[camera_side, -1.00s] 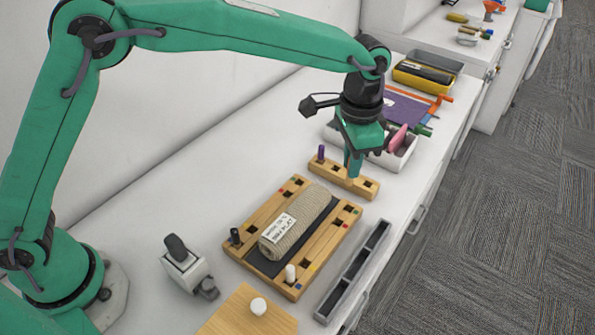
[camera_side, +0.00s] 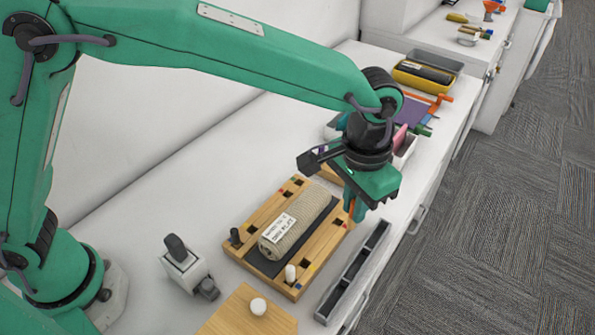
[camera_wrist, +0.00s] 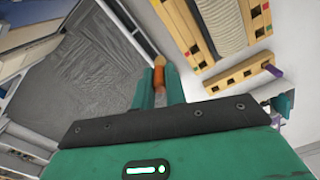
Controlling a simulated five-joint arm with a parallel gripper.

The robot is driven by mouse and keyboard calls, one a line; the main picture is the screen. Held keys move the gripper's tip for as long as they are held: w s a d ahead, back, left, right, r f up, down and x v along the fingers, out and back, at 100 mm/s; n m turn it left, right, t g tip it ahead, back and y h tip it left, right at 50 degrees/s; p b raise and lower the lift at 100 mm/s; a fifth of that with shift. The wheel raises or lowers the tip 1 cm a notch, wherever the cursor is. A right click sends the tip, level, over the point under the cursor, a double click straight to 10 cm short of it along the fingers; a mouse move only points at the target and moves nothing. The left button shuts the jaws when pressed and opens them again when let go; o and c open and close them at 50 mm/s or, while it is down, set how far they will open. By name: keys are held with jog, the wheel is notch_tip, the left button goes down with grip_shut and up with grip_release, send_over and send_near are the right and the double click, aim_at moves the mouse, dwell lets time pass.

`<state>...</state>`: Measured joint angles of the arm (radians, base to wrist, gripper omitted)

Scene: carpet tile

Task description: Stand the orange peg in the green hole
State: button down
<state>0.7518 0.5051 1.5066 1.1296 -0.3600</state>
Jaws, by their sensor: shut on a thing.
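My gripper (camera_side: 353,208) is shut on the orange peg (camera_wrist: 158,76), which shows between the two fingers in the wrist view with a tan end beyond them. In the side view only a sliver of the peg (camera_side: 351,208) shows. The gripper appears above the right far corner of the wooden board (camera_side: 325,246); I cannot tell the peg's height over it. The board has square holes with small coloured marks.
A carpet roll (camera_side: 297,222) lies along the board's middle. A black peg (camera_side: 235,236) and a white peg (camera_side: 290,273) stand in the board. A small wooden rack (camera_wrist: 238,75) lies beyond. A grey divided tray (camera_side: 353,272) lies along the right side.

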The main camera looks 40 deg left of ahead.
jog(key=w+a+f, duration=0.5)
jog(key=w+f, duration=0.2)
jog(key=w, duration=0.3)
jog(key=shift+w, duration=0.15)
jog(key=shift+a, duration=0.1)
jog(key=shift+f, duration=1.95)
jog(key=shift+f, duration=0.15)
jog(key=c, duration=1.4)
grip_release()
jog(key=shift+c, duration=0.2)
